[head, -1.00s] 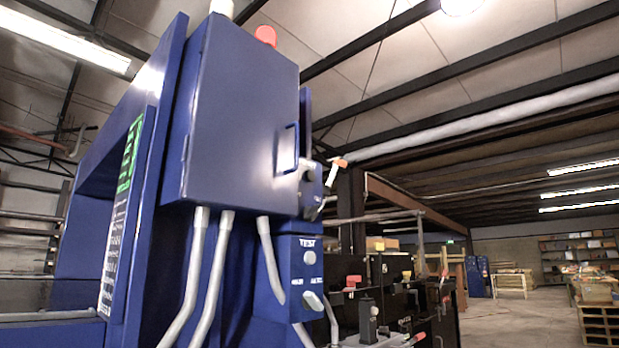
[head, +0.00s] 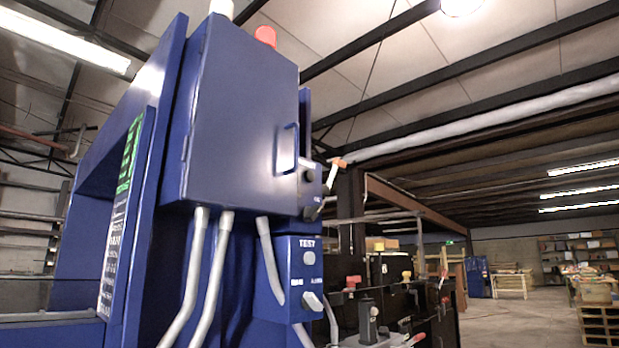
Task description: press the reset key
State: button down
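A tall blue detector cabinet (head: 236,115) fills the left and middle of the head view. Below its right side is a small blue control box (head: 298,270) marked TEST, with a round pale button (head: 309,258) and a light grey selector knob (head: 312,301). A small panel with a dark knob (head: 309,176) sits on the cabinet's right edge, beside the door handle. I cannot make out any key labelled reset. My gripper is not in view.
Grey conduits (head: 206,280) run down from the cabinet. A red lamp (head: 265,37) stands on top. Dark equipment with levers (head: 400,300) is at the lower right. Open floor (head: 510,318) lies beyond it, with a pallet stack (head: 598,315) at the far right.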

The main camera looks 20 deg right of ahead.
aim_at(308, 175)
jog(key=i+l+z, duration=0.15)
jog(key=i+l, duration=1)
jog(key=i, duration=0.1)
